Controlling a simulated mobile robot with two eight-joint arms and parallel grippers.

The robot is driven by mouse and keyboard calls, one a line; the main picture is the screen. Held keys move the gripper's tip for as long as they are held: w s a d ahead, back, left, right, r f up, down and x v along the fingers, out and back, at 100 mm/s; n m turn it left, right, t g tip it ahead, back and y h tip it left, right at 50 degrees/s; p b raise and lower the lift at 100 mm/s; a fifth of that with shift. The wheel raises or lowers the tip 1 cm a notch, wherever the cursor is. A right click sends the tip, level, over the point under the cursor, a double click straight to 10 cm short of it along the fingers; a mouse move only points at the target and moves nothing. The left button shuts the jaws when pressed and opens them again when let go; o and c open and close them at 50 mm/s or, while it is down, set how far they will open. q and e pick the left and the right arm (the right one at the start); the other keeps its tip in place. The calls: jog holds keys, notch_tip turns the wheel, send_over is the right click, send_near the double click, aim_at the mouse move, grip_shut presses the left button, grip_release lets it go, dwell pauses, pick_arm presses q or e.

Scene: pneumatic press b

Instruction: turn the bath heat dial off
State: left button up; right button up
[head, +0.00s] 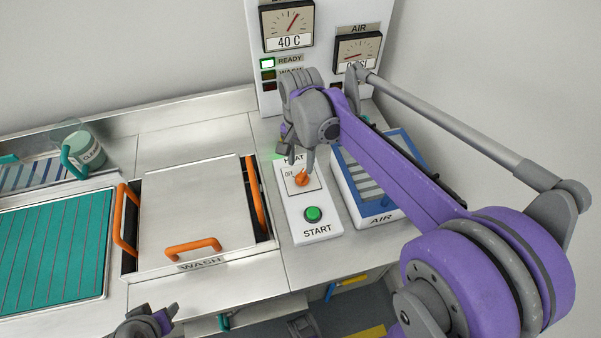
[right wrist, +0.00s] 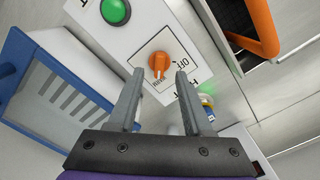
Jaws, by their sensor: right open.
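The heat dial is an orange knob (head: 302,180) on a white control box (head: 319,233), below the word HEAT. In the right wrist view the orange knob (right wrist: 159,62) has its narrow end toward my gripper, not at the OFF mark beside it. My right gripper (head: 299,158) is open just above and behind the dial. In the right wrist view its two fingertips (right wrist: 158,73) straddle the line to the knob, with no clear contact. My left gripper (head: 150,322) is at the bottom edge, away from the dial; its jaws are unclear.
A green START button (head: 313,214) sits in front of the dial. A blue-framed AIR unit (head: 388,206) stands close on the right. The WASH bath lid (head: 190,215) with orange handles is on the left. A gauge panel (head: 322,50) reading 40 C, READY lit, rises behind.

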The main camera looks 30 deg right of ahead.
aim_at(301, 175)
notch_tip(301, 175, down, 5)
jog(key=shift+f, duration=0.1)
dwell(0.3)
grip_shut()
